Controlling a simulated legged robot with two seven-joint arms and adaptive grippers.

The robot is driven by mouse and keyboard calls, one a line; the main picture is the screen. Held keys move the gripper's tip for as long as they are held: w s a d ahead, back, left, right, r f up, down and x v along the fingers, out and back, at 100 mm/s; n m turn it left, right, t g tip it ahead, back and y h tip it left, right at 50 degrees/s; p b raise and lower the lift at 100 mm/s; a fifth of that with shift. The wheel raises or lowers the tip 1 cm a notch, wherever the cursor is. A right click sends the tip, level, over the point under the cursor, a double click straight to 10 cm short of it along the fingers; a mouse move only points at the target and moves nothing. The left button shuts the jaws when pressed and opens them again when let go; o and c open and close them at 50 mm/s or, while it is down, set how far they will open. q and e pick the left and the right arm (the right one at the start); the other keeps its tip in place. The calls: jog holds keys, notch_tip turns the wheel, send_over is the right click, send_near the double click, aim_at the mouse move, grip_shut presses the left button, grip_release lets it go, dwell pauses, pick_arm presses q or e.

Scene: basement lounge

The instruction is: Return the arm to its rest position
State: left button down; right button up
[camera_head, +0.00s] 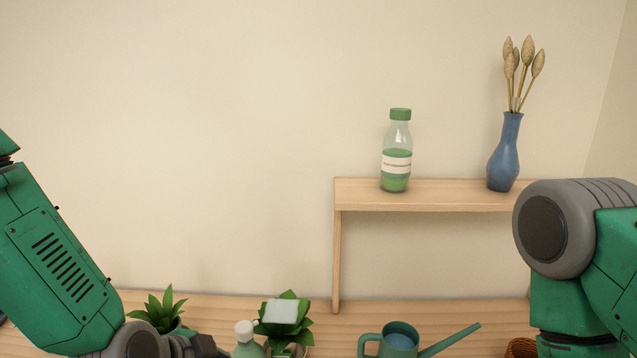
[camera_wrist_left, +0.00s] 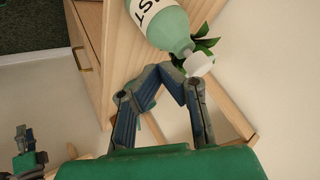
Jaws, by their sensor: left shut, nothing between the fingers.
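My left arm (camera_head: 55,260) comes in from the left in the head view and reaches down to the table's near edge. The left gripper (camera_wrist_left: 166,72) shows in the wrist view with its fingertips together and nothing between them. A pale green bottle (camera_wrist_left: 160,22) with a white cap and a partly hidden label is just beyond the fingertips; I cannot tell whether they touch. In the head view the bottle (camera_head: 248,350) stands to the right of my left wrist, cut off below. My right arm (camera_head: 580,260) is bent at the right; its gripper is out of view.
Two green plants (camera_head: 160,309) (camera_head: 303,331) stand on the wooden table (camera_head: 330,322), a pale block-like thing (camera_head: 282,311) at the second. A green watering can (camera_head: 400,341) is further right. A raised shelf (camera_head: 430,195) holds a bottle (camera_head: 397,160) and blue vase (camera_head: 505,155).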

pick_arm(q)
jog(key=s+a+f+n+g+y+b, duration=0.1)
jog(key=s+a+f+n+g+b, duration=0.2)
jog(key=s+f, duration=1)
jog(key=s+a+f+n+g+y+b, duration=0.2)
jog(key=s+a+f+n+b, duration=0.3)
jog(key=s+a+f+n, duration=0.4)
jog(key=s+f+g, duration=0.1)
jog(key=s+f, duration=0.2)
jog(key=f, duration=0.2)
jog(key=shift+s+a+f+g+y, duration=0.2)
jog(key=shift+s+g+y, duration=0.1)
jog(key=shift+s+g, duration=0.1)
jog(key=shift+w, duration=0.2)
jog(key=shift+d+f, duration=0.1)
